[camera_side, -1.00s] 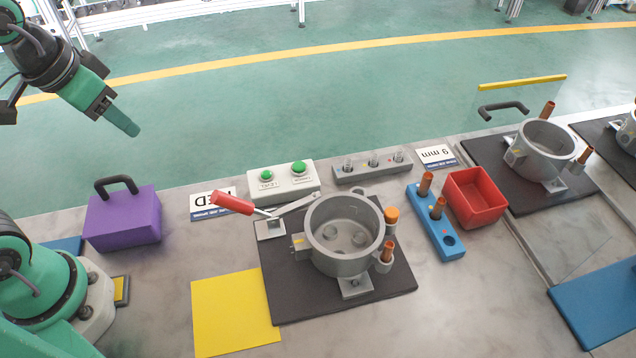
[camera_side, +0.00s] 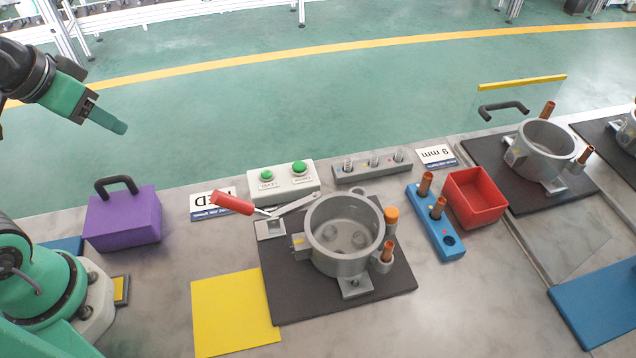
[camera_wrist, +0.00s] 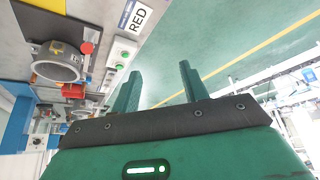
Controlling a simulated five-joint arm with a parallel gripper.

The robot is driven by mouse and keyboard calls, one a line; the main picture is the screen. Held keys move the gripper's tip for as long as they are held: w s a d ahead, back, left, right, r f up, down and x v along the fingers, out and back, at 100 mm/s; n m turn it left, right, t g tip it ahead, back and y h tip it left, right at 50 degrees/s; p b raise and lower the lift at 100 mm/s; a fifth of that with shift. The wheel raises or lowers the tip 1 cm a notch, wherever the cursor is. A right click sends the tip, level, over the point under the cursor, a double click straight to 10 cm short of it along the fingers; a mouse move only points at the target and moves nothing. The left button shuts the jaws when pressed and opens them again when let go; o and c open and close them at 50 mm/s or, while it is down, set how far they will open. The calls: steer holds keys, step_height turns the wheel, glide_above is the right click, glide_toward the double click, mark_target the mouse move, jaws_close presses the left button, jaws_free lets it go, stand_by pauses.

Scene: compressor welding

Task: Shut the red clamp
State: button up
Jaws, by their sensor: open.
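The red clamp (camera_side: 232,203) is at the left of the grey ring fixture in the side view. Its red handle sticks out up and to the left, and its metal arm runs toward the ring's rim. The grey ring (camera_side: 345,234) stands on a dark mat (camera_side: 292,306). In the wrist view the ring (camera_wrist: 58,63) is at the upper left, with a red round end (camera_wrist: 87,47) that looks like the clamp's handle. My gripper (camera_side: 108,120) is empty, high at the upper left, far from the clamp. Its two fingers (camera_wrist: 160,88) stand apart in the wrist view.
A purple block with a black handle (camera_side: 124,220) stands left of the clamp. A box with green buttons (camera_side: 284,179) is behind it. A yellow sheet (camera_side: 236,312) lies in front. A blue peg holder (camera_side: 434,228) and red bin (camera_side: 474,197) are right of the ring.

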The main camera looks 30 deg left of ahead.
steer(key=m+g+h, duration=0.1)
steer(key=m+h, duration=0.1)
steer(key=m, duration=0.8)
glide_above(223, 195)
steer(key=s+a, duration=0.2)
step_height(223, 195, down, 8)
steer(key=shift+w+d+f+m, duration=0.1)
steer(key=shift+d+f+m, duration=0.25)
steer(key=shift+f+m, duration=0.15)
steer(key=shift+f, duration=0.1)
steer(key=shift+d+x, duration=0.15)
steer(key=shift+x, duration=1.75)
steer(key=shift+d+x, duration=0.1)
steer(key=shift+x, duration=1.8)
steer(key=shift+c, duration=0.2)
jaws_close()
